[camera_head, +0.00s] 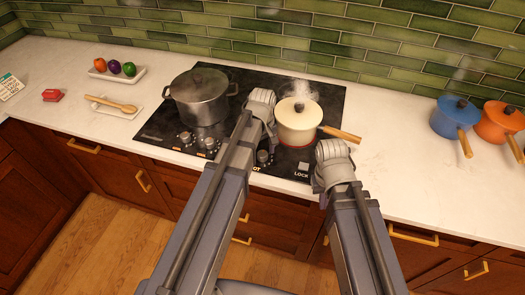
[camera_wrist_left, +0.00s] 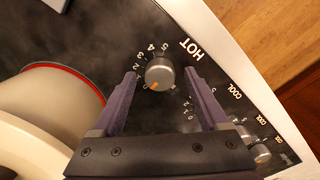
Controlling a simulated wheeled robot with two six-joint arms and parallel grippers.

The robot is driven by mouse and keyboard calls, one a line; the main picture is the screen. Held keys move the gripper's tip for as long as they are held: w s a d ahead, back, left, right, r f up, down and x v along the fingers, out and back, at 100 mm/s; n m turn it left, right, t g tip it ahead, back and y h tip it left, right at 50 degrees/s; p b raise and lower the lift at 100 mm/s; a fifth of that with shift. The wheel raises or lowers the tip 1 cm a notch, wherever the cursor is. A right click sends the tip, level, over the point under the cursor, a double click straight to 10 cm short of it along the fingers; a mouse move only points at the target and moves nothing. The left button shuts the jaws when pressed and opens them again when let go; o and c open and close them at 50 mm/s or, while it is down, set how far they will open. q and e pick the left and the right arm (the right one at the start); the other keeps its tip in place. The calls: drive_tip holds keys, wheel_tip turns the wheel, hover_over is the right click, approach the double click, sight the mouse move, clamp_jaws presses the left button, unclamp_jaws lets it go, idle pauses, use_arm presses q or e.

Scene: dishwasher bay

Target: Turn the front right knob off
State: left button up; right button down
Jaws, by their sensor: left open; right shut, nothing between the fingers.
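The front right knob (camera_wrist_left: 160,72) is a round grey knob with an orange mark, beside the word HOT. The mark points toward the lower left in the left wrist view. The knob also shows beside my left arm in the head view (camera_head: 264,157). My left gripper (camera_head: 261,106) is open. In the left wrist view its two purple fingers lie on either side of the knob, with gaps visible; contact cannot be seen. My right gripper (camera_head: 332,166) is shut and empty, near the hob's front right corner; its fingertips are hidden.
A steaming cream pot (camera_head: 299,121) with a wooden handle stands on the black hob (camera_head: 322,91), close to both grippers. A grey pot (camera_head: 201,100) stands at left. Other knobs (camera_head: 185,137) line the front. Blue (camera_head: 453,119) and orange pots (camera_head: 498,125) stand at right.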

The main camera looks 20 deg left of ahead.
sight(263, 154)
use_arm(q)
drive_tip(key=shift+r, duration=0.15)
wheel_tip(263, 154, up, 8)
drive_tip(key=p, duration=0.8)
drive_tip(key=shift+f, duration=0.2)
drive_tip(key=shift+f, duration=0.1)
drive_tip(key=s+d+f+m+y+b, duration=0.1)
drive_tip(key=s+d+f+m+b, duration=0.2)
drive_tip(key=s+d+m, duration=0.7)
drive_tip(key=s+m+b, duration=0.1)
drive_tip(key=s+m, duration=0.1)
drive_tip(key=s, duration=0.2)
drive_tip(key=shift+s+d+f+m, duration=0.15)
drive_tip(key=shift+d+f+m, duration=0.1)
drive_tip(key=shift+f+m, duration=0.05)
